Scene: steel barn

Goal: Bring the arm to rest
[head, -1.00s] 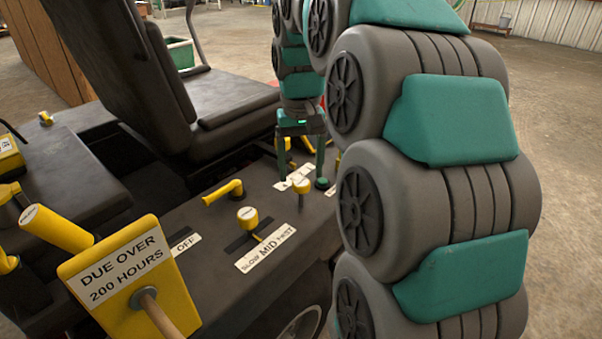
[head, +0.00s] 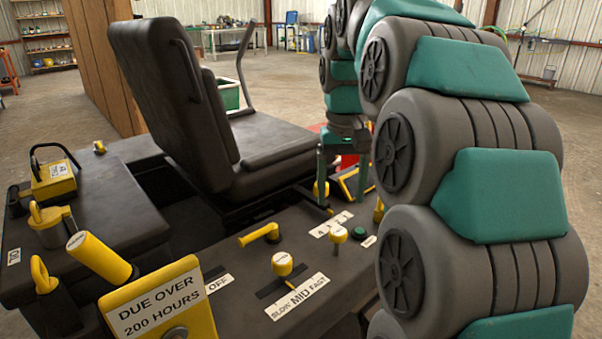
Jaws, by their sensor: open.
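My gripper (head: 342,185) hangs at the end of my teal and grey arm in the head view. Its two teal fingers point down and stand apart, with nothing seen between them but parts of the panel behind. My arm links fill the right side and hide part of the panel. I cannot tell whether the fingertips touch anything.
A black seat (head: 270,150) stands left of my gripper. A yellow sign (head: 160,305) stands in front. Open floor (head: 575,150) lies to the right.

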